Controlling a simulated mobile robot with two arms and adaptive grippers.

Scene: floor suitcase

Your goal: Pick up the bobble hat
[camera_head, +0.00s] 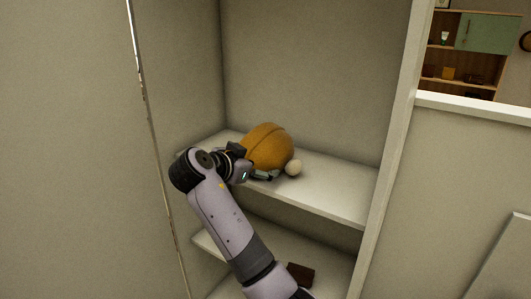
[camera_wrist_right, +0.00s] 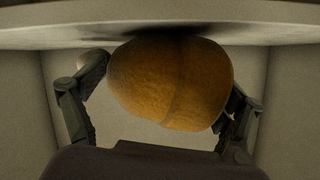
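The bobble hat (camera_head: 268,146) is orange with a pale round bobble (camera_head: 293,167) at its right side, and it rests on the upper white shelf (camera_head: 335,196). My right gripper (camera_head: 254,164) is at the hat's near left side. In the right wrist view, the hat (camera_wrist_right: 172,82) sits between the two spread fingers of the gripper (camera_wrist_right: 170,84). The right finger is close to the hat or touching it; the left finger is by the bobble, and I cannot tell whether it touches the hat. The gripper looks open. My left gripper is not in view.
Cabinet walls close in the shelf at the left and back, with an upright post (camera_head: 391,150) at the right. A dark brown object (camera_head: 300,274) lies on a lower shelf. The upper shelf is bare right of the hat.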

